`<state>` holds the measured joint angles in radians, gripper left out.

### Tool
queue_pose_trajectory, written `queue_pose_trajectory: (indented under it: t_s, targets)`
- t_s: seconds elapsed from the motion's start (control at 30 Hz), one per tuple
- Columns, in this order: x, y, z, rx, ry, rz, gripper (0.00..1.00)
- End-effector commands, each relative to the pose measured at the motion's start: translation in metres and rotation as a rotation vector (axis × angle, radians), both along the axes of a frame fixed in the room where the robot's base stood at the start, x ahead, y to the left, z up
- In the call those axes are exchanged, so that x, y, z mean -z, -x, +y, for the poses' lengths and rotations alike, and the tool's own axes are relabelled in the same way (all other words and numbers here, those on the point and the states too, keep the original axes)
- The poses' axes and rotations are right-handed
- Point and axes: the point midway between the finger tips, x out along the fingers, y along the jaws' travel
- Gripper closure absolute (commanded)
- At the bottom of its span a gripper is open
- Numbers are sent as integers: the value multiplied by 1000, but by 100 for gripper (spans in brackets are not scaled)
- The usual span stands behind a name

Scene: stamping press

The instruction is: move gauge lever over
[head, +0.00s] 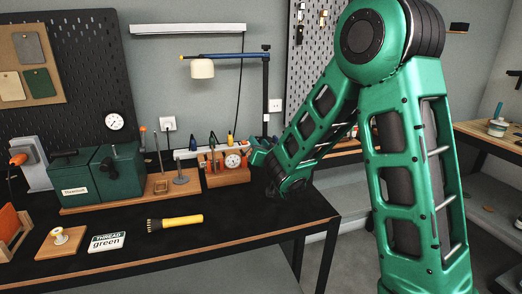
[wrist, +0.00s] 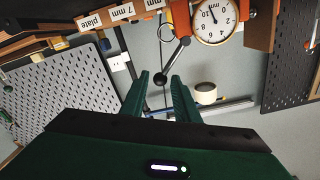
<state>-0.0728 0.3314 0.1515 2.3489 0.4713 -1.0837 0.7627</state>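The gauge (head: 233,161) has a white round dial and sits on an orange and wooden base at the back right of the bench. In the wrist view, which looks upside down, the dial (wrist: 214,21) is at the top. The gauge lever (wrist: 174,58) is a dark rod beside the dial, ending in a black ball knob. My gripper (wrist: 160,86) is open, its two green fingers spread on either side of the knob in the picture. I cannot tell whether either finger touches it. In the head view, my gripper (head: 259,157) is just right of the gauge and partly hides that side.
Labels reading "7 mm" (wrist: 139,8) and "plate" (wrist: 91,22) run beside the gauge. A green box (head: 110,175), a yellow-handled brush (head: 175,222) and a "THREAD green" block (head: 107,242) are on the bench. A lamp (head: 203,68) stands behind. The bench's front right is clear.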

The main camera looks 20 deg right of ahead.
Motion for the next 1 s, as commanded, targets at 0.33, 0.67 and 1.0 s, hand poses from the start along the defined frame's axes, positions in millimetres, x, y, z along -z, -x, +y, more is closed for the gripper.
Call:
queue_pose_trajectory:
  t_s: [0.33, 0.67, 1.0]
  targets:
    - [0, -9, -1, 1, 1, 1, 95]
    - [-5, -8, 7, -2, 2, 1, 94]
    - [-12, -8, 17, -1, 0, 1, 95]
